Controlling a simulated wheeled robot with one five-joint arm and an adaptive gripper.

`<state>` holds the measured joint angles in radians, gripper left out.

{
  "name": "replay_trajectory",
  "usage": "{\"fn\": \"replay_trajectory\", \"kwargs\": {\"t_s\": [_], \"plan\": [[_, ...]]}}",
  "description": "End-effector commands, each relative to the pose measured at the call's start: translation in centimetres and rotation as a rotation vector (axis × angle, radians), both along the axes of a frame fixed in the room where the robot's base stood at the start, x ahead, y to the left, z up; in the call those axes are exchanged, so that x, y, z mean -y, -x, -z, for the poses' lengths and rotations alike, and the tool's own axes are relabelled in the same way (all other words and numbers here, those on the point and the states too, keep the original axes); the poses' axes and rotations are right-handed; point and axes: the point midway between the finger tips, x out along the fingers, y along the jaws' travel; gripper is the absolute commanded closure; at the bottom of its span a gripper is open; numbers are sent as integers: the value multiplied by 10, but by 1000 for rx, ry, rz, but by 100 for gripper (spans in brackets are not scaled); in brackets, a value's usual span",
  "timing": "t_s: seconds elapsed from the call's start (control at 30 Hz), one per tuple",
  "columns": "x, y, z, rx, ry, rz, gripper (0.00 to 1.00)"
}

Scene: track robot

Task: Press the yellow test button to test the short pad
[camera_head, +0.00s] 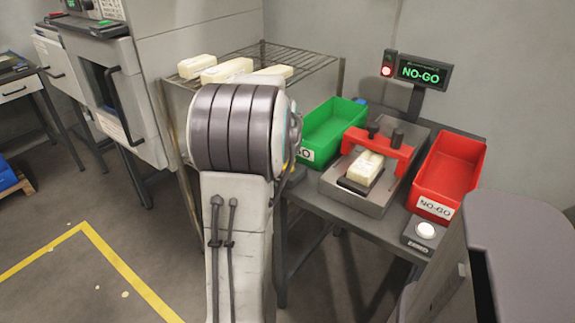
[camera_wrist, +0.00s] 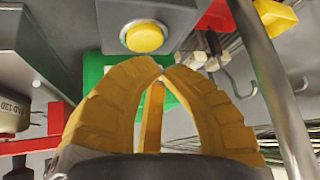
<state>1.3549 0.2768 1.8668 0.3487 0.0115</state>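In the head view my arm hides the gripper, and the yellow button is not seen. A cream pad (camera_head: 364,168) sits in the test fixture (camera_head: 372,205) under a red clamp bar (camera_head: 378,148). The display (camera_head: 421,72) reads NO-GO in green.
A green bin (camera_head: 332,128) stands left of the fixture and a red NO-GO bin (camera_head: 447,176) right of it. A white button (camera_head: 426,230) is at the bench's front. Several cream pads lie on a wire rack (camera_head: 308,62). Hooks (camera_wrist: 240,82) hang right of my fingers.

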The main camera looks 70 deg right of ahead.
Motion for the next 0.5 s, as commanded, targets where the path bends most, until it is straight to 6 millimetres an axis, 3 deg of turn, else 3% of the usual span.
{"fn": "replay_trajectory", "kwargs": {"t_s": [0.5], "plan": [[0,0,-43,0,1,0,100]]}}
